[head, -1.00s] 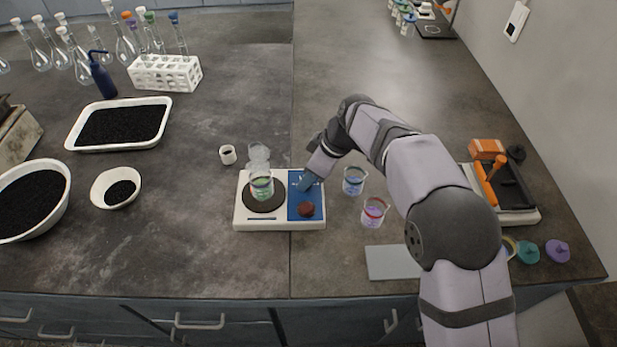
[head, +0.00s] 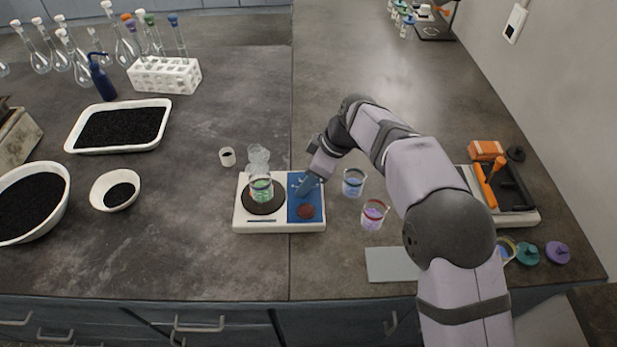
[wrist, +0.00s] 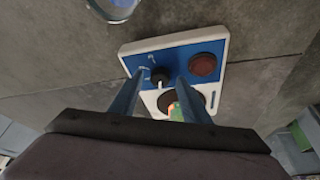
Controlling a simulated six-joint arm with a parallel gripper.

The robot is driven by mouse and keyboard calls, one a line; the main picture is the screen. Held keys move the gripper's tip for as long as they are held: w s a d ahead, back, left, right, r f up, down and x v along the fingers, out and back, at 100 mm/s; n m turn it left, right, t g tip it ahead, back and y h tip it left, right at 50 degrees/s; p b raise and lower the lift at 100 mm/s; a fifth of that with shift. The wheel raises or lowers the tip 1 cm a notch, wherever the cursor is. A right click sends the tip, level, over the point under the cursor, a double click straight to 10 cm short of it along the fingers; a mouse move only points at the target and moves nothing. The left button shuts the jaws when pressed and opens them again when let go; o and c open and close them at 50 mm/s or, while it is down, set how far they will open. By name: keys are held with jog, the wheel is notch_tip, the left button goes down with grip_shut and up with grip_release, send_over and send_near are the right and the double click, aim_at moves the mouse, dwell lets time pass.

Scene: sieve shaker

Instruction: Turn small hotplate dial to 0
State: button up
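The small hotplate (head: 240,215) is a white box with a blue control panel (head: 293,208), a dark round plate and a red-brown round knob (head: 306,210). In the wrist view, a small black dial (wrist: 158,76) with a pale pointer mark sits on the blue panel (wrist: 178,60) beside the red-brown knob (wrist: 203,65). My gripper (wrist: 162,78) is open, with one blue finger on each side of the black dial. I cannot tell whether the fingers touch it. The dial's number marks are too small to read.
A beaker of green liquid (head: 261,189) stands on the hotplate's dark plate, with clear glassware (head: 258,158) behind it. Two beakers, one blue (head: 353,183) and one purple (head: 374,215), stand close to the right. A grey flat plate (head: 392,264) lies in front.

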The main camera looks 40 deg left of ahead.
jog(key=shift+r, duration=0.1)
jog(key=b+v, duration=0.1)
jog(key=v, duration=0.6)
jog(key=shift+d, duration=0.1)
dwell(0.3)
jog(key=w+d+m, duration=0.2)
jog(key=d, duration=0.2)
jog(key=w+d+m+p, duration=0.1)
jog(key=w+d, duration=0.1)
jog(key=d, duration=0.2)
jog(key=w+d+r+m+t, duration=0.1)
jog(key=w+d+m, duration=0.1)
jog(key=d, duration=0.3)
jog(key=shift+w+r+m+h+p, duration=0.1)
jog(key=shift+w+m+h+p, duration=0.2)
jog(key=shift+p, duration=0.1)
jog(key=d+m+t+h+p, duration=0.15)
jog(key=d+m, duration=0.45)
jog(key=d, duration=1)
jog(key=s+d+f+m+h+p, duration=0.1)
jog(key=s+d+m, duration=0.4)
jog(key=d, duration=0.5)
jog(key=s+d+f+m+h+p, duration=0.1)
jog(key=s+d+f+m+p, duration=0.1)
jog(key=s+d+m, duration=0.4)
jog(key=s+d, duration=0.2)
jog(key=d, duration=0.3)
jog(key=shift+s+d+g+p, duration=0.15)
jog(key=shift+s+g+p, duration=0.2)
jog(key=shift+s, duration=0.05)
